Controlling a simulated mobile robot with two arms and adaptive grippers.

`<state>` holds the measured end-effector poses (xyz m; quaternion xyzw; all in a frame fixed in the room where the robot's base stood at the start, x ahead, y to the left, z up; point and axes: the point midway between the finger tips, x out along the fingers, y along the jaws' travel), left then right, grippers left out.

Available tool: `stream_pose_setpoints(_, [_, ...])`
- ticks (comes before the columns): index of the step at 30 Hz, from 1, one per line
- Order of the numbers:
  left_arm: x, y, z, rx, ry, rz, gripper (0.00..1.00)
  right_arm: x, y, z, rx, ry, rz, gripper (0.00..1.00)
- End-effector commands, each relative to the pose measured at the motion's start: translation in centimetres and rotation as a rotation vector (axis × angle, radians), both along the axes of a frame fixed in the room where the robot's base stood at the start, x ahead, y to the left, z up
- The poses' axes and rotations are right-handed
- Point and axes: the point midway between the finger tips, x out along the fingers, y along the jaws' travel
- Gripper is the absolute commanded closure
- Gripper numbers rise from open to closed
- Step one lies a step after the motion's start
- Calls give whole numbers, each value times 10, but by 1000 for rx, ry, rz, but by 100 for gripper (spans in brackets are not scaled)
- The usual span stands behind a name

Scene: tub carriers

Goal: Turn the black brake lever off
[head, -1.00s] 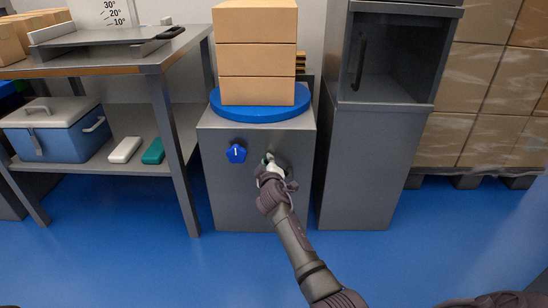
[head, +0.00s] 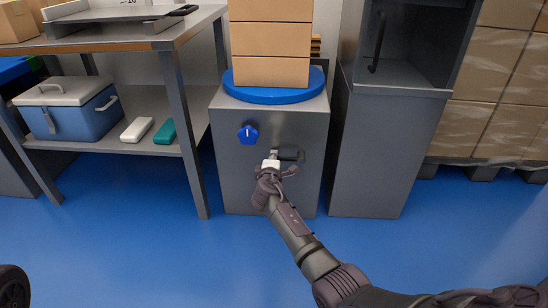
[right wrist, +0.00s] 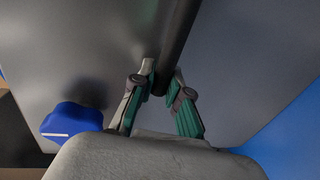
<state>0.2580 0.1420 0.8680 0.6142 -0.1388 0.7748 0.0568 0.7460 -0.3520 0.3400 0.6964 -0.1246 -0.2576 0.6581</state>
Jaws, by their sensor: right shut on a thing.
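The black brake lever (head: 291,154) is on the front of the grey cabinet (head: 240,185), to the right of a blue knob (head: 248,134). In the head view it shows as a dark bar just right of my right gripper (head: 272,163). In the right wrist view the lever (right wrist: 180,35) is a dark bar running up from between the fingers. My right gripper (right wrist: 162,85) is shut on it near the bar's lower end there. Part of the lever is hidden by the fingers. My left gripper is not in view.
The cabinet carries a blue round turntable (head: 273,94) with stacked cardboard boxes (head: 270,42). A grey open-fronted unit (head: 380,150) stands close on the right. A steel table (head: 130,40) with a blue cool box (head: 68,108) is on the left. The blue floor in front is clear.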

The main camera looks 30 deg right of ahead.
Motion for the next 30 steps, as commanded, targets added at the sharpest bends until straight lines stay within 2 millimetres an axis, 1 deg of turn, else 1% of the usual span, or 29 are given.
stream_pose_setpoints(15, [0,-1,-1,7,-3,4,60,0,1,-2,-16,11,3,100])
stream_pose_setpoints(16, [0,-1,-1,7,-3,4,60,0,1,-2,-16,11,2,80])
stream_pose_setpoints(20, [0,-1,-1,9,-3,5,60,0,1,-2,-15,10,2,59])
stream_pose_setpoints(30, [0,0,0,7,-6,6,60,-1,1,-2,-14,8,1,59])
